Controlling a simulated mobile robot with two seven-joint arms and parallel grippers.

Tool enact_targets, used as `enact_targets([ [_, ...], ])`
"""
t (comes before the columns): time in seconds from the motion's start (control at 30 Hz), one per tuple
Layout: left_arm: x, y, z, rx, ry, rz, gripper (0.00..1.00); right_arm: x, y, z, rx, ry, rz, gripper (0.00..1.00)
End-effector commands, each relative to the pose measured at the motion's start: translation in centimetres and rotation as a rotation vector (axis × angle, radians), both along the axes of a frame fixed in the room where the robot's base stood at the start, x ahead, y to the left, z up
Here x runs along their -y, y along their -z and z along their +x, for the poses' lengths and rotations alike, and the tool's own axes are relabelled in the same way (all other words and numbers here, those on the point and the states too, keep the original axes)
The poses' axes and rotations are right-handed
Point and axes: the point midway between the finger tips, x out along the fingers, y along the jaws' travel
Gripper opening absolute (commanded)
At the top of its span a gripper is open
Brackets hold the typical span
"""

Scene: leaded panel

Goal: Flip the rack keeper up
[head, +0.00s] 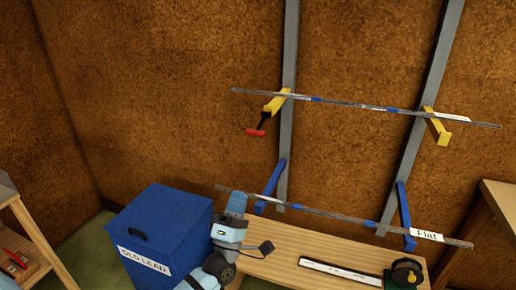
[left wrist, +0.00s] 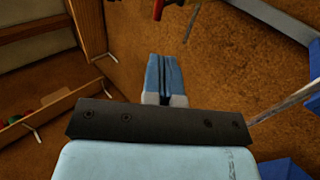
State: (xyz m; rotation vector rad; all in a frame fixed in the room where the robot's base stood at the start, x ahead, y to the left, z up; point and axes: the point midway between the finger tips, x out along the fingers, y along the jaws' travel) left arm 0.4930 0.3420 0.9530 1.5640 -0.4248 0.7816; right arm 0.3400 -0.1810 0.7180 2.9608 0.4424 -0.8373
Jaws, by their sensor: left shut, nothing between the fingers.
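The rack keeper (head: 256,130) is a black lever with a red grip. It hangs down and to the left from the left yellow arm (head: 276,103) of the upper rack. Its red end also shows at the top edge of the left wrist view (left wrist: 158,9). My left gripper (head: 237,203) is below the keeper, pointing up, near the left end of the lower bar. In the left wrist view its blue fingers (left wrist: 163,72) are together and empty, with a visible gap to the keeper. My right gripper is not in view.
A long bar (head: 350,104) rests across the yellow arms. Another bar (head: 330,213), with a "Flat" label, lies across the blue arms (head: 405,212). A blue "OLD LEAD" bin (head: 170,222) stands at left. A wooden bench (head: 290,243) below holds a ruler (head: 340,271) and a black tape (head: 407,272).

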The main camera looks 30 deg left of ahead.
Motion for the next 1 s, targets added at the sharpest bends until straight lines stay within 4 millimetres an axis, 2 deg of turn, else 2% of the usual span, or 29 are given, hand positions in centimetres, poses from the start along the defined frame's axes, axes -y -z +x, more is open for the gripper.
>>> enact_targets([
  [0.23,0.0,-0.2,0.1,-0.002,0.000,0.003,0.00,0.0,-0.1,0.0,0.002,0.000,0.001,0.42],
  [0.37,-0.2,-1.1,0.9,0.001,-0.001,0.003,0.00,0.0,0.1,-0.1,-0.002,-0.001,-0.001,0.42],
  [0.8,-1.7,-7.2,7.2,0.001,-0.001,0.003,0.00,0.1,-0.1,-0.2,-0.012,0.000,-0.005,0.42],
  [1.0,-2.2,-9.0,9.1,-0.003,-0.001,0.004,0.00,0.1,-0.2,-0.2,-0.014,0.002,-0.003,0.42],
])
